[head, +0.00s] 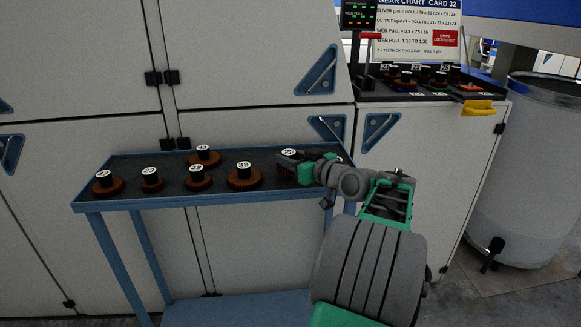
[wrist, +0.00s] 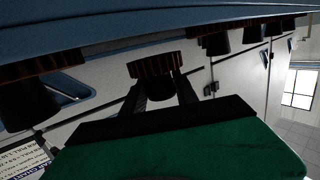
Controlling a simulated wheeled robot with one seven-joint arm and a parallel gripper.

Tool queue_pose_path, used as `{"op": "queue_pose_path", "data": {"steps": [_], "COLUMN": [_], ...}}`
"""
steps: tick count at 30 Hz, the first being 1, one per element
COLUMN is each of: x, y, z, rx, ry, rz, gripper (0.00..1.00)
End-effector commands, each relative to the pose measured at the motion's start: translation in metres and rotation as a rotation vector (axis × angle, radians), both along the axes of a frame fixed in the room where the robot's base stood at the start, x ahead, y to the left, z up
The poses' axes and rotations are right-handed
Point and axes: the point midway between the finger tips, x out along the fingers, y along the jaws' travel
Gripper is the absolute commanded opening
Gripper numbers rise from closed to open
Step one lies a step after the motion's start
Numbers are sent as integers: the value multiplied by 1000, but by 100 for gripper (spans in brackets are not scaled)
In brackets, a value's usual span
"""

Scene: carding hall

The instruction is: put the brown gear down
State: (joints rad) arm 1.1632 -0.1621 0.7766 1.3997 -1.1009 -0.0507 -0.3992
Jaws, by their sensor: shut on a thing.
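My gripper (head: 298,160) is over the right part of a blue-framed bench (head: 190,204) with a dark top. It is shut on the black hub of a brown gear (head: 284,171), whose white number label faces up. The wrist view, which is upside down, shows the held gear (wrist: 156,66) with its hub between my two fingers (wrist: 160,88). The gear is level and close to the bench top. My gripper and arm hide part of the bench's right end.
Several brown gears with black hubs stand on the bench to the left, the nearest being one gear (head: 243,181). Another gear (wrist: 40,68) is on the other side of the held one in the wrist view. A cabinet with a rack of gears (head: 420,84) and a grey drum (head: 530,170) stand right.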

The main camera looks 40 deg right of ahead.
Motion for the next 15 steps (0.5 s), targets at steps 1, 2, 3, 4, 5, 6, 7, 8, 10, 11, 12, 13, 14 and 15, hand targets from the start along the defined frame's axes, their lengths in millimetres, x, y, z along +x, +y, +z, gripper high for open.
{"op": "queue_pose_path", "data": {"steps": [1,2,3,4,5,6,7,8,10,11,12,13,14,15], "x": [-1,-1,-1,-1,-1,-1,-1,-1,-1,-1,-2,-2,-2,-1], "y": [-1,-1,-1,-1,-1,-1,-1,-1,-1,-1,-1,-1,-1,-1], "z": [-13,-18,-23,-25,-26,-26,-26,-26,-26,-26,-28,-29,-30,-31], "rx": [7,6,6,3,2,1,1,1,1,1,2,2,2,2], "ry": [3,2,2,1,0,0,0,0,0,0,0,0,0,0], "rz": [-2,-3,-3,-2,-2,-2,-2,-2,-2,-2,-2,-2,-2,-2], "gripper": [0,0,0,0,0,0,0,0,0,0,0,0,0,0]}}
